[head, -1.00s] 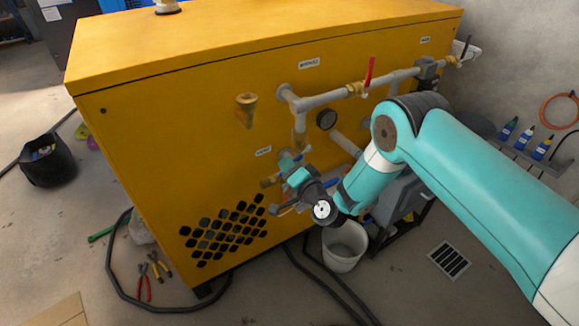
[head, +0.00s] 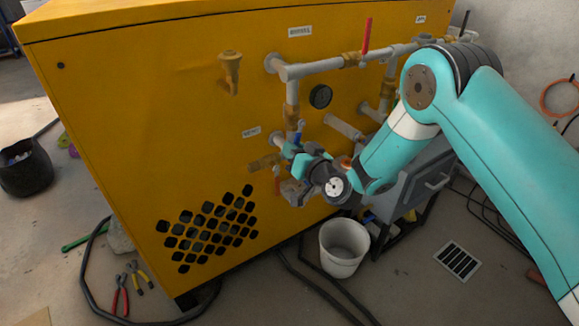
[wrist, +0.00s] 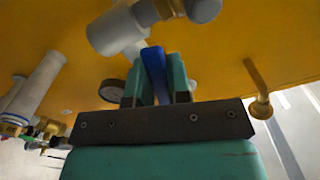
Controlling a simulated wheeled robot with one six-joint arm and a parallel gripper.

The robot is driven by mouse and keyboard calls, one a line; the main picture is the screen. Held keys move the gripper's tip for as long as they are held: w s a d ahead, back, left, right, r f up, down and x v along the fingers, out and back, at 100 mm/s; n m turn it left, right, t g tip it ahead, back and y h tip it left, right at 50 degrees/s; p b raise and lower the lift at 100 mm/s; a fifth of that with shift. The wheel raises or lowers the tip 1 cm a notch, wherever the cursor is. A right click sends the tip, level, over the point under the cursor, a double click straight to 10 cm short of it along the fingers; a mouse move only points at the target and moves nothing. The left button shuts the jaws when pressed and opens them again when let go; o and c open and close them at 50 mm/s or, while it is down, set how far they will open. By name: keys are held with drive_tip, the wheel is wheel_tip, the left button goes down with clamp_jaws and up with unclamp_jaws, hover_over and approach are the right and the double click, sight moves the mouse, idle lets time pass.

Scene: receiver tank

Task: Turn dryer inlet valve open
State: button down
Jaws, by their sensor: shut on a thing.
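My gripper (head: 297,150) is at the lower pipework on the front of the yellow dryer cabinet (head: 150,110). In the wrist view its two teal fingers (wrist: 154,92) are shut on a blue valve lever (wrist: 156,66), one finger on each side. In the head view only a small blue piece of the lever (head: 299,137) shows above the gripper. The valve body is mostly hidden behind my gripper. A label (head: 251,132) is stuck to the cabinet just left of this spot; its text is too small to read.
A red lever (head: 367,35) stands upright on the upper horizontal pipe (head: 315,68). A round gauge (head: 320,96) and brass fittings (head: 265,164) are close to my gripper. A white bucket (head: 343,250) stands on the floor below. Pliers (head: 122,295) and black hoses lie at the front.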

drive_tip(key=shift+w+d+n+b, duration=0.5)
drive_tip(key=shift+n+b, duration=0.4)
drive_tip(key=shift+b, duration=0.6)
drive_tip(key=shift+w+d+n+b, duration=0.3)
drive_tip(key=shift+d+n+b, duration=0.45)
drive_tip(key=shift+b, duration=0.7)
drive_tip(key=shift+a+r+n, duration=0.1)
drive_tip(key=shift+n, duration=0.15)
drive_tip(key=c, duration=1.1)
unclamp_jaws()
drive_tip(key=shift+o, duration=0.2)
drive_tip(key=shift+a, duration=0.1)
drive_tip(key=b+v, duration=1.2)
drive_tip(key=v, duration=0.5)
drive_tip(key=shift+s, duration=0.25)
